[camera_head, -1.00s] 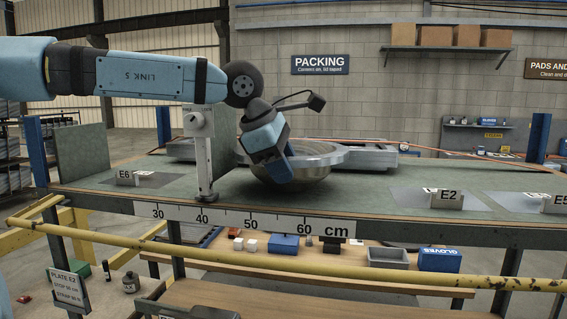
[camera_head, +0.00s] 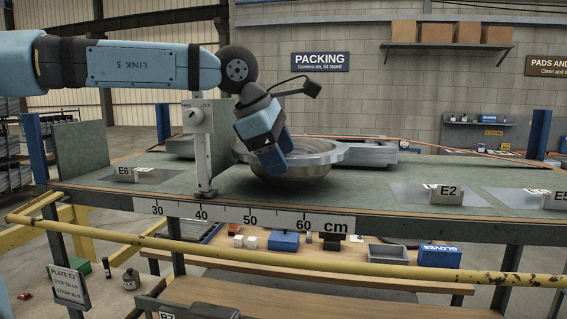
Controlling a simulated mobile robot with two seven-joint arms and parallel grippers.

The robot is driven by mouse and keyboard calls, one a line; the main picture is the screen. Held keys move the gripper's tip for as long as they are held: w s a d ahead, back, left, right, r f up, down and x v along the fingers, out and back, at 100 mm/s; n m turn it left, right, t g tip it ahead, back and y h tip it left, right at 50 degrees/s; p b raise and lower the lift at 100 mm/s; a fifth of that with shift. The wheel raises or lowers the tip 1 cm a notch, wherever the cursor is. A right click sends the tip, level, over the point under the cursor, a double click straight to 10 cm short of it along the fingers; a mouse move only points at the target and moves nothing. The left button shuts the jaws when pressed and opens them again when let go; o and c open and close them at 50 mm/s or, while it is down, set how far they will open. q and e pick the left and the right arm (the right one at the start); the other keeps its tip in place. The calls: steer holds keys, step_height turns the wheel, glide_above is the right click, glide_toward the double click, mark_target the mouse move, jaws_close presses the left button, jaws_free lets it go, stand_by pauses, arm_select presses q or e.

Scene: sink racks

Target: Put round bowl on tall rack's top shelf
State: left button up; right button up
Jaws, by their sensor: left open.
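A round metal bowl (camera_head: 312,168) sits upright on the green bench top, right of the grey upright post. My left gripper (camera_head: 276,160) reaches down from the left over the bowl's left side. Its blue fingers overlap the bowl in the picture and cover part of its rim and wall. It is open; I cannot tell whether a finger touches the rim. No tall rack can be made out in this view. My right gripper is not in view.
A grey post (camera_head: 204,150) stands close left of the bowl. Flat grey metalwork (camera_head: 370,152) lies behind it. A small sign E2 (camera_head: 447,194) stands to the right, and E6 (camera_head: 125,174) to the left. A yellow rail (camera_head: 300,264) runs in front. The bench between bowl and E2 is clear.

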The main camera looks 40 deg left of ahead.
arm_select(q)
steer(key=b+v, duration=0.1)
steer(key=v, duration=0.9)
steer(key=shift+s, duration=0.1)
